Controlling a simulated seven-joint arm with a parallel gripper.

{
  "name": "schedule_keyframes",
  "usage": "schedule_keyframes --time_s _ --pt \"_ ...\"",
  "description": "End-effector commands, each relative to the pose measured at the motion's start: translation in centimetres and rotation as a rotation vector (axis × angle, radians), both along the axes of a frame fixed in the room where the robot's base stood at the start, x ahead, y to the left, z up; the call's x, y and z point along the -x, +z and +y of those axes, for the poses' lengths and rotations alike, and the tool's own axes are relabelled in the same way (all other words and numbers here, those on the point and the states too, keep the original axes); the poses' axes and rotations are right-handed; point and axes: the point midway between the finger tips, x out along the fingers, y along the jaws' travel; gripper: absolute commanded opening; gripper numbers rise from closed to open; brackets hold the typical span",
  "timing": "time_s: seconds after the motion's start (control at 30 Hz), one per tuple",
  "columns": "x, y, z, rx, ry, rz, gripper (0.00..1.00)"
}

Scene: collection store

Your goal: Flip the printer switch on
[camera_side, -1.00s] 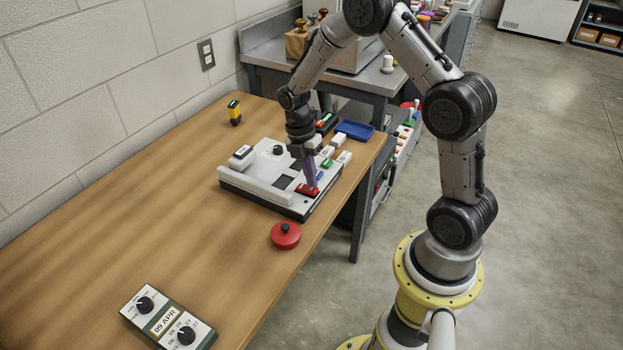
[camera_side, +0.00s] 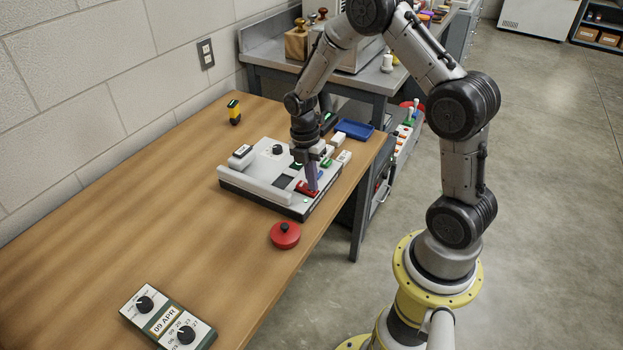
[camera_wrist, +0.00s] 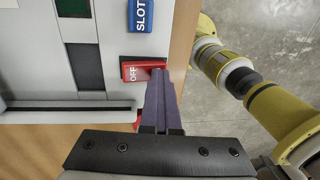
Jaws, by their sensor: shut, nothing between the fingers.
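The printer (camera_side: 262,197) is a pale, low box on the wooden table. Its red rocker switch (camera_side: 306,187) sits near its front right edge. In the wrist view the switch (camera_wrist: 143,69) shows the word OFF on its left end; my fingertips cover its right end. My gripper (camera_side: 312,188) is shut and empty, pointing down with its purple-grey fingers at the switch; it also shows in the wrist view (camera_wrist: 160,74). The tips appear to touch the switch. A small pale green spot (camera_side: 305,201) shows beside the switch.
A blue SLOT button (camera_wrist: 140,15) lies just beyond the switch. A red lidded pot (camera_side: 285,236) stands in front of the printer. A blue tray (camera_side: 354,130) and small blocks lie behind it. A date dial box (camera_side: 168,318) is at the near edge.

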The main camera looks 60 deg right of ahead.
Motion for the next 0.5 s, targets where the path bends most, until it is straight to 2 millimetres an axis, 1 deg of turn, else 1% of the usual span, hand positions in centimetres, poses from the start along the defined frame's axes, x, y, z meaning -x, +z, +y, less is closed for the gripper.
schedule_keyframes --time_s 0.3,0.5 --pt "-1.6 0.4 0.0 0.002 0.0 -0.013 0.0" --pt "-1.7 0.5 0.0 0.001 0.0 -0.007 0.0"
